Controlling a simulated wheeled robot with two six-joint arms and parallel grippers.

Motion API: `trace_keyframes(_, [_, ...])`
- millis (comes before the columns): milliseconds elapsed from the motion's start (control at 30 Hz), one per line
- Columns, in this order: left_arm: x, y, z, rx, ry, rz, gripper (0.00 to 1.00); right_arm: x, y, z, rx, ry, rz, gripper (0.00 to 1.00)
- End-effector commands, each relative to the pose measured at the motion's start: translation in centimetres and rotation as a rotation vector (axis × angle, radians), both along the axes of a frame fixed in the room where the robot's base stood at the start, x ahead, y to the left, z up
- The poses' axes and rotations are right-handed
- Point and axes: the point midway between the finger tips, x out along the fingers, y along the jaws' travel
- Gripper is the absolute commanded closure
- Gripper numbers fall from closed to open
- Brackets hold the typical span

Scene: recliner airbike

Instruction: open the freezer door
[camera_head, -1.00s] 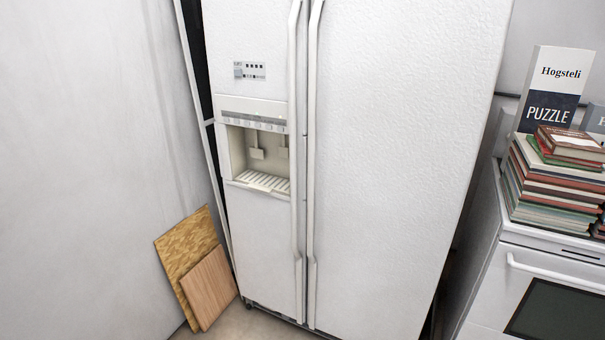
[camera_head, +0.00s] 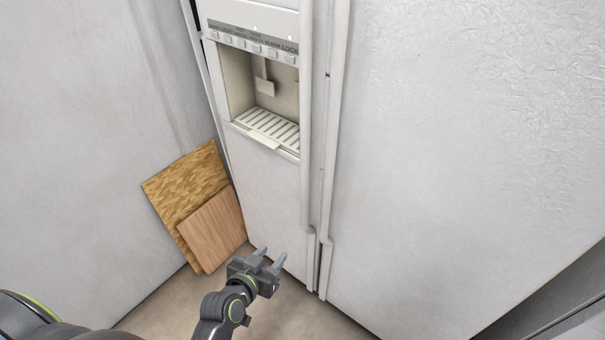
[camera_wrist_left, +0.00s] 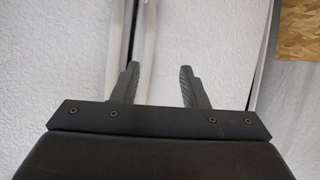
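The white side-by-side fridge fills the middle and right of the head view. Its narrow left door (camera_head: 270,200), with the ice and water dispenser (camera_head: 265,85), is shut. The wide right door (camera_head: 450,170) is shut too. Two long vertical handles run side by side at the seam, the left door's handle (camera_head: 306,130) and the right door's handle (camera_head: 335,130). My left gripper (camera_head: 272,258) is open and empty, low in front of the left door and left of the handles. In the left wrist view the handles (camera_wrist_left: 117,45) show beyond its open fingers (camera_wrist_left: 158,85). My right gripper is not in view.
Two wooden boards (camera_head: 195,205) lean at the wall left of the fridge; one also shows in the left wrist view (camera_wrist_left: 295,30). A plain wall (camera_head: 80,130) stands at left. Bare floor (camera_head: 170,305) lies in front.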

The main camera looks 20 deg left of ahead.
Motion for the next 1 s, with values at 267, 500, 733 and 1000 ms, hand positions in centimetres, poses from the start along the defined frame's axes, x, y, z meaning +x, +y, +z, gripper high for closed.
trace_keyframes(267, [0.1, -0.9, 14.6, 0.005, -0.326, -0.038, 0.60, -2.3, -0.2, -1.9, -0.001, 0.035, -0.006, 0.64])
trace_keyframes(500, [-0.8, -1.1, 19.3, 0.016, -0.429, -0.051, 0.60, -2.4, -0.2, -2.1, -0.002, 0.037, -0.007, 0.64])
trace_keyframes(733, [1.6, -1.5, 19.8, 0.018, -0.436, -0.053, 0.60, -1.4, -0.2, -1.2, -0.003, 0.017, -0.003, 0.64])
trace_keyframes(1000, [6.9, -2.3, 19.8, 0.016, -0.435, -0.054, 0.60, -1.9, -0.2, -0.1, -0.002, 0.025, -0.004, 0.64])
